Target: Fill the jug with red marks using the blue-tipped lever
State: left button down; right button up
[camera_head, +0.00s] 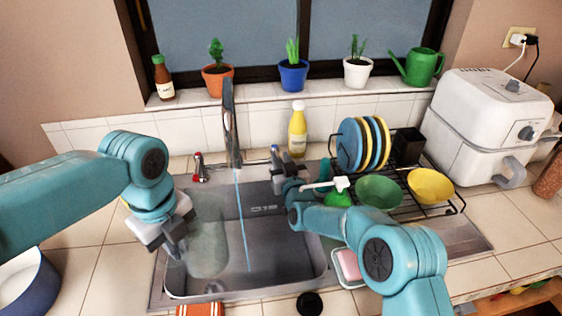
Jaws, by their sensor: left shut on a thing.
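A clear jug (208,248) is held over the left part of the sink; I cannot make out red marks on it. My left gripper (176,238) is shut on it from the left. The blue-tipped lever (275,152) stands behind the sink, right of the tall faucet (231,125). My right gripper (281,181) is at this lever, just below its tip; its fingers are too small to read, and I cannot tell whether it touches. A thin blue water stream (242,215) falls from the faucet into the sink, appearing just right of the jug.
The red-tipped lever (198,165) stands left of the faucet. The sink (290,278) is otherwise open. A yellow bottle (298,132) stands behind it. A green spray bottle (338,194), dish rack (448,207) and pink sponge (348,264) are close to my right arm.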

jog(key=shift+o, duration=0.8)
jog(key=shift+a, duration=0.1)
